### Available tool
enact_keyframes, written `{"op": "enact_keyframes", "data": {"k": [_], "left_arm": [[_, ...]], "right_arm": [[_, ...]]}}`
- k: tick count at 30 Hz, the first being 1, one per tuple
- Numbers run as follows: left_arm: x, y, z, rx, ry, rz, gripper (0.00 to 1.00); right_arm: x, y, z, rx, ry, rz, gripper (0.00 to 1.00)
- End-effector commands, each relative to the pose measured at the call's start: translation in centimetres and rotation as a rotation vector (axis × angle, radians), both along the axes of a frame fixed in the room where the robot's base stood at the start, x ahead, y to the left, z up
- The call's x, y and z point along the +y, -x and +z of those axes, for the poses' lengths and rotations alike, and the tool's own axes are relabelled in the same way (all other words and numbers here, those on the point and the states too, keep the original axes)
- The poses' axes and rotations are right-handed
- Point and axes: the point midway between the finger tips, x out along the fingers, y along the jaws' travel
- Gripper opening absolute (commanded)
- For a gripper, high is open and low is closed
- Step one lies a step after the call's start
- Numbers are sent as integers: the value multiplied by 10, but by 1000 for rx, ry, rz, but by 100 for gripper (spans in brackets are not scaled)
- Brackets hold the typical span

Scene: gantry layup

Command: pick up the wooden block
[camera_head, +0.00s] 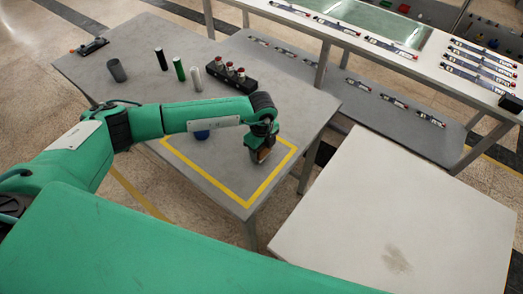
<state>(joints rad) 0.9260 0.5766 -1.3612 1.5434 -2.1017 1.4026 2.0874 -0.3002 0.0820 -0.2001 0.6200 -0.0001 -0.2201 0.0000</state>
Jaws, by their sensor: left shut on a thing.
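My left gripper (262,154) hangs at the end of the green left arm, over the right part of the yellow-outlined area on the grey table (135,65). It is shut on the wooden block (264,154), a small brown piece showing at the fingertips. The gripper hides most of the block. I cannot tell whether the block touches the table. My right gripper is not in the view.
On the grey table stand a grey cup (117,70), a black cylinder (161,59), a green one (179,69), a white one (195,79) and a black holder (232,77). A blue object (201,134) is partly behind my arm. A bare pale table (400,220) is at right.

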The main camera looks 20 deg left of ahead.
Motion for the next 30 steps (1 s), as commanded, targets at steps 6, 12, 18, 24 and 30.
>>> {"op": "enact_keyframes", "data": {"k": [6, 12, 18, 24, 30], "left_arm": [[0, -2, 34, -5, 3, 0, 32], [0, -2, 92, -8, 2, -1, 32], [0, -1, 145, -5, 1, -1, 32], [0, -1, 179, -4, 1, 0, 32], [0, 0, 191, 0, 0, -1, 32]], "right_arm": [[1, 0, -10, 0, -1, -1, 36], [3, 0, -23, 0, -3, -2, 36], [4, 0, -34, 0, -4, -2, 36], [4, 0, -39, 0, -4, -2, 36], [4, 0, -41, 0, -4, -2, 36]]}}
